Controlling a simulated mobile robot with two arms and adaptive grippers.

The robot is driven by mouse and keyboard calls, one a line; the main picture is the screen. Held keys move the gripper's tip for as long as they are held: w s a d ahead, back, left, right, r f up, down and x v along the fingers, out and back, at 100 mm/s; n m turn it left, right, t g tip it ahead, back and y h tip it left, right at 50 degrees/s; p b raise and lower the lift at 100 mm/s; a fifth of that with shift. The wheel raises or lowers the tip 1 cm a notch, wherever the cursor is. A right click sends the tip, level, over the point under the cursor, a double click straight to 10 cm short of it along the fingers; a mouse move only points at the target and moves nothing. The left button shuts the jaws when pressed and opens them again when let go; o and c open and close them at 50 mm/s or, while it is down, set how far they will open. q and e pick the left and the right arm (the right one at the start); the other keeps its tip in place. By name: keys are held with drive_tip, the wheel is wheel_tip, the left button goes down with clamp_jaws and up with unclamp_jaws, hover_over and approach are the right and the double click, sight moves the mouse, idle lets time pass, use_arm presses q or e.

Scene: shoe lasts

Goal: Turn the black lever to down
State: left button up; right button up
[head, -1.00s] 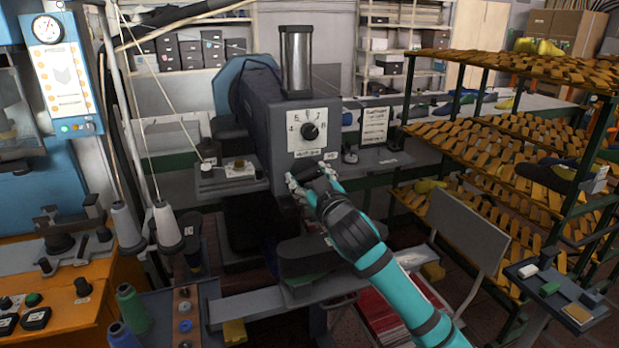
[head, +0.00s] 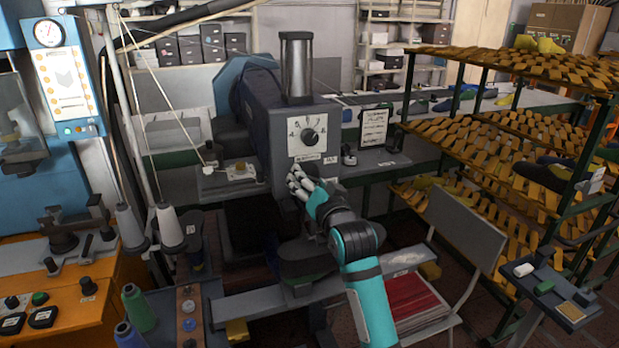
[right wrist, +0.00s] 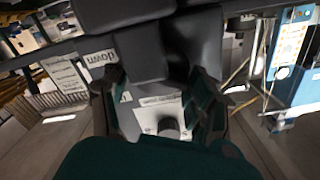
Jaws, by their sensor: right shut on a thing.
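The grey machine (head: 266,120) stands in the middle of the head view, with a round black knob (head: 309,137) on a white dial plate. My right gripper (head: 302,184) is at the machine's front, just below the dial and its small labels. It hides the black lever in the head view. In the right wrist view, the dark lever (right wrist: 140,52) sits between the fingers of my right gripper (right wrist: 160,100), which is shut on it. A label reading "down" (right wrist: 98,60) is beside it. The lever's exact angle is hard to tell. My left gripper is out of view.
A grey chair (head: 465,228) is right of my arm. An orange bench (head: 75,315) and thread cones (head: 170,228) are at the left. A low grey beam (head: 260,305) lies below the machine.

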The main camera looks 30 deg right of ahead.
drive_tip(key=shift+m, duration=0.7)
drive_tip(key=o, duration=1.2)
drive_tip(key=shift+s, duration=0.1)
drive_tip(key=v, duration=1.1)
drive_tip(key=shift+s, duration=0.4)
drive_tip(key=shift+f, duration=0.15)
